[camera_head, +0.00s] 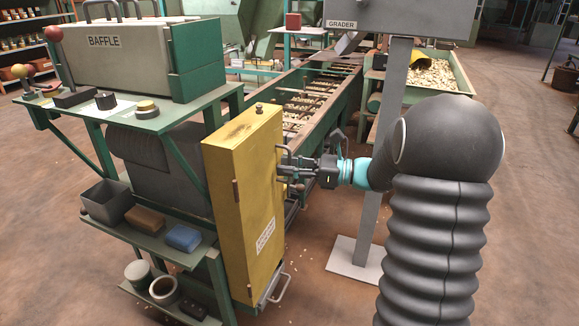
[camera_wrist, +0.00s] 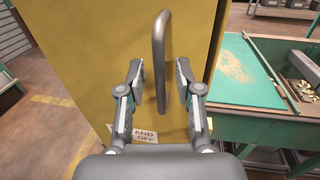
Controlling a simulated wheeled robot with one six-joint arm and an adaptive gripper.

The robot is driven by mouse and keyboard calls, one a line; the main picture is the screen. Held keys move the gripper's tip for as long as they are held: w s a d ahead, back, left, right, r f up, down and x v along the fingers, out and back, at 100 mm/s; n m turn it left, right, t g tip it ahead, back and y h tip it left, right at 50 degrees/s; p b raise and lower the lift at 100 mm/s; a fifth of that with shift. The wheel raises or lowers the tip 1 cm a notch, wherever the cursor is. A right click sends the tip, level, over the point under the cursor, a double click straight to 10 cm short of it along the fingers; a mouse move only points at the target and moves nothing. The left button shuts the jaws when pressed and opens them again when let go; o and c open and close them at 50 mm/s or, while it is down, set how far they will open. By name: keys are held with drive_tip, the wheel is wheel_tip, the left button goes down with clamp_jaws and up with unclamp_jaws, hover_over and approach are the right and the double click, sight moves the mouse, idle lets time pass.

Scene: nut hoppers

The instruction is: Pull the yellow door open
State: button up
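The yellow door (camera_head: 232,215) is the tall yellow panel on a box at the green machine's side; it looks closed, though its seam is unclear. It fills much of the wrist view (camera_wrist: 85,50). A grey upright bar handle (camera_wrist: 159,40) stands on its face. My gripper (camera_head: 289,172) is at the door's right side in the head view, level with its upper middle. In the wrist view, my gripper's two fingers (camera_wrist: 158,76) are spread, one on each side of the handle, with gaps to the bar.
The BAFFLE unit (camera_head: 130,60) stands on the green bench at left. A shelf below holds a blue block (camera_head: 184,238) and a brown block (camera_head: 145,219). A grey GRADER post (camera_head: 385,140) stands right of the gripper. Bare floor (camera_head: 325,305) lies in front.

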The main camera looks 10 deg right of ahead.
clamp_jaws()
drive_tip(key=shift+d, duration=0.1)
